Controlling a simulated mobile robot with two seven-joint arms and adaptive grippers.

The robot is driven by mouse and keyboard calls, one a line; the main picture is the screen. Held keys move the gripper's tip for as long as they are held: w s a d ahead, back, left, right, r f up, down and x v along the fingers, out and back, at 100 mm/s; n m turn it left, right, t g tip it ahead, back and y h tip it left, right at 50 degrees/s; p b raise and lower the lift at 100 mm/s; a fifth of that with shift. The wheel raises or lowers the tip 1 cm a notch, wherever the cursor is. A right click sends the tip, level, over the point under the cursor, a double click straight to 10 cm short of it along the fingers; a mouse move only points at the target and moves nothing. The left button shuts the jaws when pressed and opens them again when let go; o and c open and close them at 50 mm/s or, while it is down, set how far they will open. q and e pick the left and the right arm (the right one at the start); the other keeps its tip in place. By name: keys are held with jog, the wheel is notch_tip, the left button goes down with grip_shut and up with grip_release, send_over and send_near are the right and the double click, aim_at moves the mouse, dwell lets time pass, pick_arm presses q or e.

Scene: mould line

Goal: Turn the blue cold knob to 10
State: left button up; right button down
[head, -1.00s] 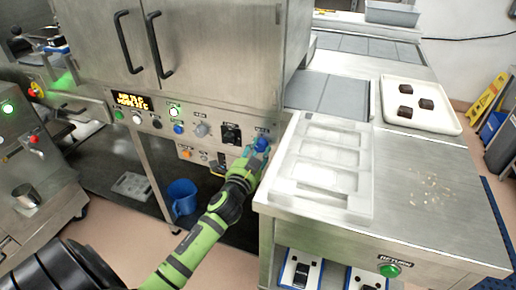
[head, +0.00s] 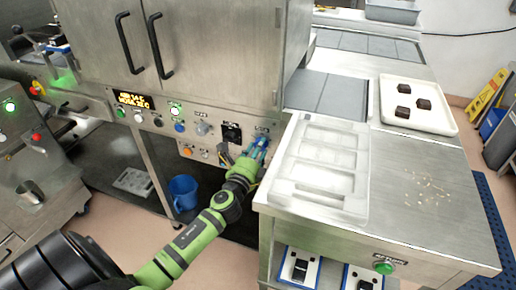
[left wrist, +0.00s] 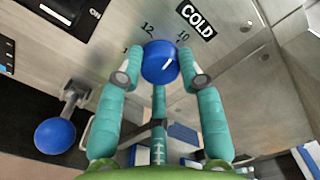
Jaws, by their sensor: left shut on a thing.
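The blue cold knob (left wrist: 158,62) is round, with a white pointer line, under the black COLD label (left wrist: 197,18). In the left wrist view its line slants up and right, toward the printed 10 (left wrist: 183,37); a 12 (left wrist: 147,29) is printed to the left of that. My left gripper (left wrist: 160,68) has its teal fingertips on either side of the knob, shut on it. In the head view this gripper (head: 259,146) is at the right end of the control panel and its fingers mostly hide the knob. My right gripper is not in view.
The lit display (head: 134,101) sits on the panel (head: 205,140) with several buttons and knobs. A blue-ball lever (left wrist: 57,135) is near the gripper. The steel bench (head: 420,200) with a pale mould (head: 320,165) stands close on the right. A blue mug (head: 183,192) is below.

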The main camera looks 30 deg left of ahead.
pick_arm(q)
jog(key=shift+a+m, duration=0.2)
jog(key=shift+m, duration=0.5)
jog(key=shift+r, duration=0.15)
jog(key=o, duration=1.1)
jog(key=shift+o, duration=0.2)
jog(key=v, duration=1.2)
